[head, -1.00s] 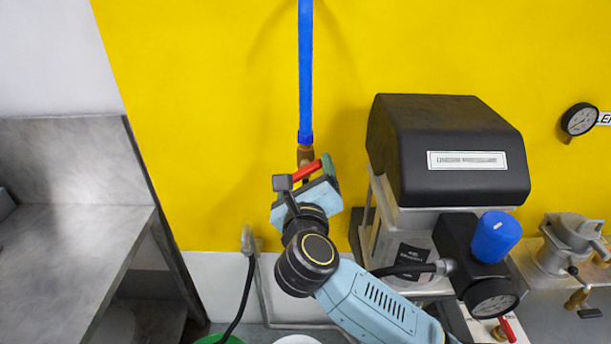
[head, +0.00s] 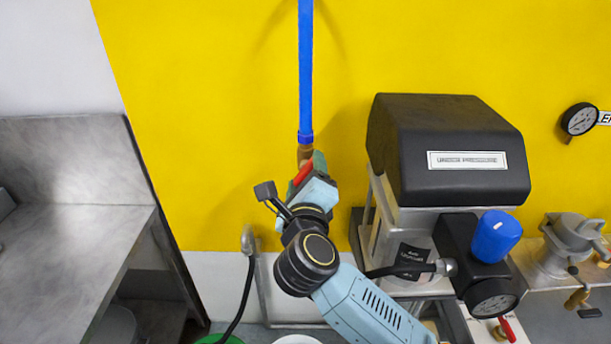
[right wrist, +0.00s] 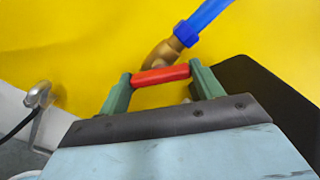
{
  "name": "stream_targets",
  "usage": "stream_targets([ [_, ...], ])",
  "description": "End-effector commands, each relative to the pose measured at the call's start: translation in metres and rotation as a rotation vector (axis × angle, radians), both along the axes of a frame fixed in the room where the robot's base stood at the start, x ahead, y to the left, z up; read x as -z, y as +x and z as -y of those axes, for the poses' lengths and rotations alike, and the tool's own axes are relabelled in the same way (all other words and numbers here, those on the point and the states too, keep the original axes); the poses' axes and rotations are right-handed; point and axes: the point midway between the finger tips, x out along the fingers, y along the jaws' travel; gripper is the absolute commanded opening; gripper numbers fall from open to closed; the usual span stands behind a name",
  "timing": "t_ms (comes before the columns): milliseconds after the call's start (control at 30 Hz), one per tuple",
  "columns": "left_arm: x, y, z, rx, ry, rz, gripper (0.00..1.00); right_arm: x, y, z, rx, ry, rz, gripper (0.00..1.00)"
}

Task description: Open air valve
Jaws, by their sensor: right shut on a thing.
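The air valve is a brass fitting (head: 305,153) at the lower end of a blue air pipe (head: 306,75) on the yellow wall. It has a red handle (head: 302,174). My right gripper (head: 308,172) is at the valve, and its body hides much of the fitting in the head view. In the right wrist view the red handle (right wrist: 161,75) lies between the two green fingers of my right gripper (right wrist: 160,80), which are shut on it. The brass fitting (right wrist: 162,52) and the blue pipe (right wrist: 203,22) show just behind. My left gripper is not in view.
A black-covered pump unit (head: 445,150) with a blue knob (head: 495,237) and a gauge (head: 491,297) stands close on the right. A metal bench (head: 75,235) is on the left. The yellow wall between the bench and the valve is mostly clear.

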Motion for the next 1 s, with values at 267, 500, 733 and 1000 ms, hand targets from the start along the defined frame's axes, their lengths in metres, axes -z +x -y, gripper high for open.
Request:
stream_targets([
  [267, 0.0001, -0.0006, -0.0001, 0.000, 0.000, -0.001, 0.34, 0.0008, 0.0000, 0.0004, 0.001, -0.255, -0.002, 0.43],
  [500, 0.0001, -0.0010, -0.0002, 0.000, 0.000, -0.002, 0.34, 0.0008, 0.0001, 0.0005, 0.001, -0.440, -0.002, 0.43],
  [733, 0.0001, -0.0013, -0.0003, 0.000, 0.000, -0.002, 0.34, 0.0010, 0.0001, 0.0006, 0.001, -0.555, -0.003, 0.43],
  [1000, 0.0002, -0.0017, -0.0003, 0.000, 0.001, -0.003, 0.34, 0.0010, 0.0001, 0.0006, 0.001, -0.612, -0.003, 0.43],
])
